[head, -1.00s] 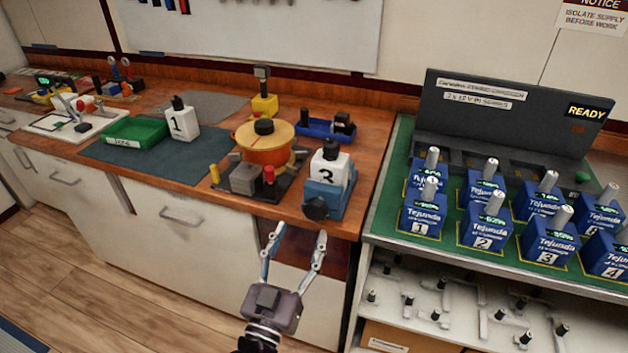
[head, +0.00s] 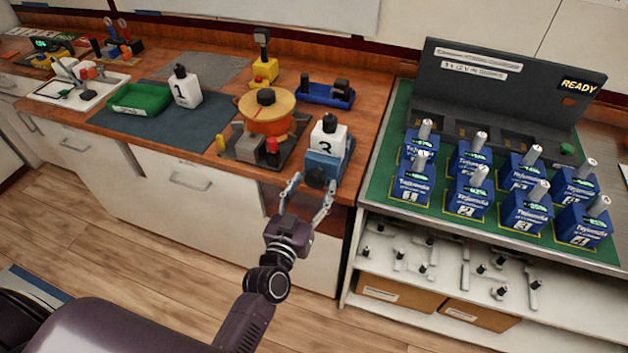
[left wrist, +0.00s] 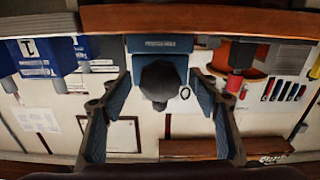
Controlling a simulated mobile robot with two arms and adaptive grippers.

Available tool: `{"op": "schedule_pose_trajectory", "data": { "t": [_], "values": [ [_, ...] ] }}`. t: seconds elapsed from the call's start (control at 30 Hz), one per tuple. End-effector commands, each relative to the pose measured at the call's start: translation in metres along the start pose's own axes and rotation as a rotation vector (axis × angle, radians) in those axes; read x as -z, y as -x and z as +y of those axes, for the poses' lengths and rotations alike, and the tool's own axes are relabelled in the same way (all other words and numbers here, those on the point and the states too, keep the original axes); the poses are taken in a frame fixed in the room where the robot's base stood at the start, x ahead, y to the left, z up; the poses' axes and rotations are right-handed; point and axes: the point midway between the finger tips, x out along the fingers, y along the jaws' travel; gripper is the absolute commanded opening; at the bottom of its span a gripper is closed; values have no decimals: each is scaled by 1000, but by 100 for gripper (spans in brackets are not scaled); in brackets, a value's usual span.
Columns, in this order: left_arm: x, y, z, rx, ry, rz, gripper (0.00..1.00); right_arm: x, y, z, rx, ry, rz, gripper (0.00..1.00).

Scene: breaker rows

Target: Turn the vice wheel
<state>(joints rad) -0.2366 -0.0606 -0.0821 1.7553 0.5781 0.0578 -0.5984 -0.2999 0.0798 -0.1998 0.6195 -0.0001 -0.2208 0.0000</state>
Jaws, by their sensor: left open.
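The blue vice (head: 325,166) stands at the front edge of the wooden bench, with a white unit marked 3 (head: 328,141) on or in it. Its dark round wheel (head: 316,178) faces out over the bench edge. It also shows in the left wrist view as a black lobed knob (left wrist: 160,84) in front of the blue vice body (left wrist: 160,46). My left gripper (head: 313,188) is open, with one finger on each side of the wheel. In the left wrist view, gaps show between both fingers and the wheel. My right gripper is out of view.
On the bench, an orange round device (head: 267,117) stands left of the vice, with a blue tray (head: 326,95) behind. A green tray (head: 139,98) lies farther left. To the right, several blue breakers (head: 474,189) stand on a green mat (head: 385,175) above a shelf.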

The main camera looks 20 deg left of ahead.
Motion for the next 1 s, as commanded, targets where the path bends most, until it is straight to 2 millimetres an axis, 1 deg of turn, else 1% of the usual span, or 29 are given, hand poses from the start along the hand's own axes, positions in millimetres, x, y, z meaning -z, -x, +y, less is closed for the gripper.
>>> {"op": "schedule_pose_trajectory", "data": {
  "t": [0.03, 0.13, 0.43, 0.8, 0.83, 1.0],
  "values": [
    [1, -5, 0, 0, 0, 1, 56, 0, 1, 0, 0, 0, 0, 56],
    [1, -10, 0, 1, 1, 1, 56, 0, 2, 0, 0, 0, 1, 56],
    [0, -12, 0, 1, 1, 0, 56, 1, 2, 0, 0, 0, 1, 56],
    [0, -11, 0, 1, 1, 1, 15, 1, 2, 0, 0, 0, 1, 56],
    [0, -11, 0, 1, 1, 1, 13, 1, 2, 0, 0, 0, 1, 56],
    [1, -11, 0, 1, 12, 1, 13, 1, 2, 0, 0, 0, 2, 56]
  ]
}}
